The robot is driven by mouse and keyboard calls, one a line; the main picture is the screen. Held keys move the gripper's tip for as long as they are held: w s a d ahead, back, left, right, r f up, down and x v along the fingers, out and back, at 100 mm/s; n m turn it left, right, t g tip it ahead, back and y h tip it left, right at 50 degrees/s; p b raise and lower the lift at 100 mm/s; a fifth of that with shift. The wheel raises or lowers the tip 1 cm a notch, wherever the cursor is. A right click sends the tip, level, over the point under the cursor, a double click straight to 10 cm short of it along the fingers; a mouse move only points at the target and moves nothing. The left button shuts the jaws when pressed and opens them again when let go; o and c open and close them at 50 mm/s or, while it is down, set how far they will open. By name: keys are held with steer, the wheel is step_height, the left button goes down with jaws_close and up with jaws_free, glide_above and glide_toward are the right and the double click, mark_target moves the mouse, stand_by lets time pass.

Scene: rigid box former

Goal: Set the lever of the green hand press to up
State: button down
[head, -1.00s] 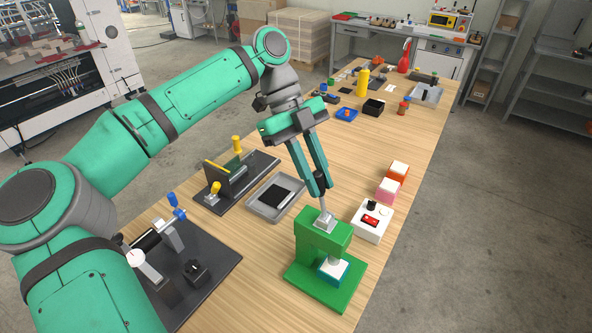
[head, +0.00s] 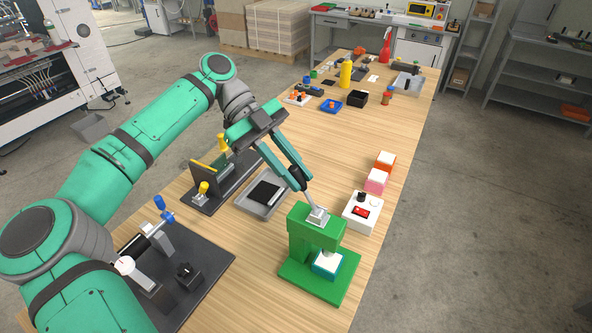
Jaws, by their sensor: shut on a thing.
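The green hand press (head: 299,246) stands near the front right edge of the wooden table. Its grey lever (head: 311,202) rises from a pale block on top of the press and leans up and to the left. My gripper (head: 298,181) is above and left of the press, its fingers shut on the lever's upper end. The fingers hide the lever's tip. A teal and white block (head: 327,262) sits under the press head.
A white box with a red switch (head: 362,211) stands close behind the press, with pink (head: 376,181) and orange blocks beyond. A grey tray (head: 250,207) and dark fixture plates lie left. Bare table lies in front of the press.

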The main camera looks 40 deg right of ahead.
steer(key=shift+w+f, duration=0.1)
steer(key=shift+f, duration=0.05)
steer(key=c, duration=1.6)
jaws_free()
steer(key=shift+a, duration=0.1)
steer(key=shift+w+r, duration=0.3)
steer(key=v, duration=1)
steer(key=shift+f, duration=0.1)
steer(key=shift+a, duration=0.15)
